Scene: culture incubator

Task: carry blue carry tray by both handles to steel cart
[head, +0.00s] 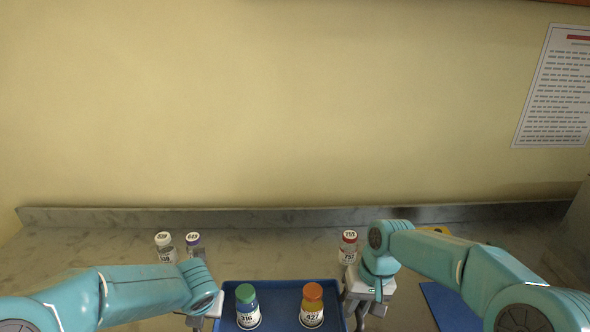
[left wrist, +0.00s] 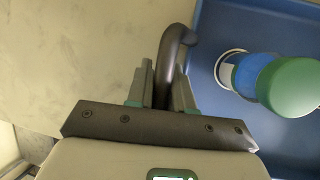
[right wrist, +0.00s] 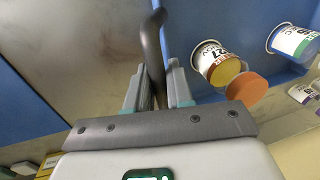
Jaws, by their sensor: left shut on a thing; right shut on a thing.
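The blue carry tray (head: 278,288) is at the bottom centre of the head view, its near part cut off by the frame edge. It carries a green-capped bottle (head: 247,306) and an orange-capped bottle (head: 312,305), both upright. My left gripper (left wrist: 160,85) is shut on the tray's dark left handle (left wrist: 174,50). My right gripper (right wrist: 157,85) is shut on the dark right handle (right wrist: 152,45). In the head view the grippers are at the tray's left and right sides. I cannot make out a separate steel cart.
A grey worktop (head: 110,255) runs along a yellow wall. A white-capped bottle (head: 165,247) and a purple-capped bottle (head: 193,245) stand behind my left arm. A red-capped bottle (head: 348,247) stands behind the tray's right side. A flat blue thing (head: 450,308) lies at right.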

